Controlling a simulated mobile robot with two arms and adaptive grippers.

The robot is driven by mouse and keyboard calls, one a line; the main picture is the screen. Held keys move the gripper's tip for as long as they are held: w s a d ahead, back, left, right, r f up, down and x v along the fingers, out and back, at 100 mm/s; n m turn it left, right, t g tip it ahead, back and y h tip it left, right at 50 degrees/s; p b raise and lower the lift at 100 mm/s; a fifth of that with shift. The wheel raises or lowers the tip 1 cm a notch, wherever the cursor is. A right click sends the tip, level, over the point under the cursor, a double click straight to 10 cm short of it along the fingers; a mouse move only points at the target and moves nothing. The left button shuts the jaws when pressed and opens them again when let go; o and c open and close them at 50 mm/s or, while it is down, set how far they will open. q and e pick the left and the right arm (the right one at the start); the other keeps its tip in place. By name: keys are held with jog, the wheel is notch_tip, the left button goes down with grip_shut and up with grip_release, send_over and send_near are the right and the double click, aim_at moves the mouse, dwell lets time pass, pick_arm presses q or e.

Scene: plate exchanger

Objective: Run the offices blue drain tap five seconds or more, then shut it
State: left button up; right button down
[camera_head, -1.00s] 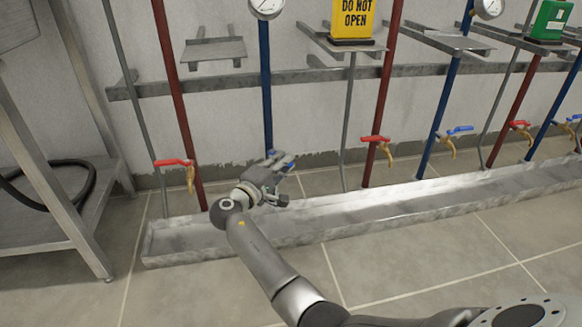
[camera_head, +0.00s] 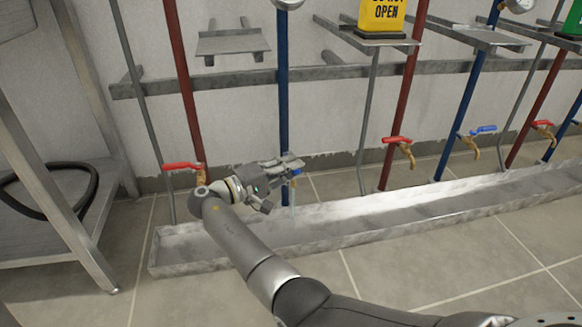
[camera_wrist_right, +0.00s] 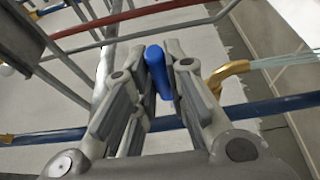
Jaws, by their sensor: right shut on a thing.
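My right gripper (camera_head: 287,168) is at the blue-handled tap on the leftmost blue pipe (camera_head: 283,95). In the right wrist view its fingers (camera_wrist_right: 156,60) are closed around the blue lever handle (camera_wrist_right: 156,70). The brass spout (camera_wrist_right: 232,70) shows beside the fingers. A clear stream of water (camera_wrist_right: 285,60) comes out of it. A thin stream (camera_head: 292,198) also shows faintly below the tap in the head view, falling toward the metal trough (camera_head: 330,232). The gripper hides most of the tap in the head view. No offices label is readable. My left gripper is out of view.
Red-handled taps (camera_head: 182,166) and (camera_head: 397,141) are on either side, and another blue tap (camera_head: 482,130) is further right. A yellow "do not open" sign (camera_head: 381,15) stands on a shelf. A metal bench (camera_head: 75,225) is at the left. The floor before the trough is clear.

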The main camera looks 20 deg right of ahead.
jog(key=c, duration=1.4)
grip_release()
jog(key=shift+c, duration=0.2)
